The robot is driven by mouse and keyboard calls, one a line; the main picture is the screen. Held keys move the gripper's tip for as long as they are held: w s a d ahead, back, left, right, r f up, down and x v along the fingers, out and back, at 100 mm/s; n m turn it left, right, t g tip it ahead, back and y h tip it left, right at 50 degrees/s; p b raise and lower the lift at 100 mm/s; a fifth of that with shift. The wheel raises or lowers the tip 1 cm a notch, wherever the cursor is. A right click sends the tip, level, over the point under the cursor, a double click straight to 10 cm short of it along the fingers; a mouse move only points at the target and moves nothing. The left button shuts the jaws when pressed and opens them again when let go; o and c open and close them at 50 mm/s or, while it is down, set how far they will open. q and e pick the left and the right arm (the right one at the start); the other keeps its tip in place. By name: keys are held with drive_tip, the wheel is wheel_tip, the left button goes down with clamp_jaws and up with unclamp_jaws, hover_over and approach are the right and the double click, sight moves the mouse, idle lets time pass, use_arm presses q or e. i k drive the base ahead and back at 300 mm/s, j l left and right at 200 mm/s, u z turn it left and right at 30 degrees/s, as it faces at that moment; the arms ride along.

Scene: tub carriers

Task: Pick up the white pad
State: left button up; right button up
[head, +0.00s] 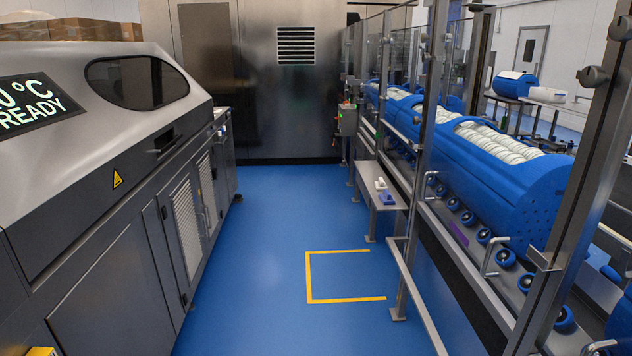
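A small white object (380,184), which looks like the white pad, lies on a narrow grey metal shelf (381,207) right of the aisle. A small blue-violet block (388,198) lies just in front of it on the same shelf. At this distance I cannot make out the white object's exact shape. Neither of my grippers shows in the head view.
A grey machine (100,210) with a "READY" display lines the left side. A conveyor with blue tubs (500,185) holding white items runs behind posts and clear panels on the right. The blue floor (262,255) between is clear, with a yellow floor marking (309,280).

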sight(381, 184)
drive_tip(key=i, duration=5.15)
drive_tip(key=i+z, duration=0.2)
drive_tip(key=i, duration=0.2)
drive_tip(key=i+j+z, duration=0.2)
drive_tip(key=i, duration=0.2)
drive_tip(key=i+j+z, duration=0.15)
drive_tip(key=i, duration=0.25)
drive_tip(key=i+j+z, duration=0.2)
drive_tip(key=i, duration=0.2)
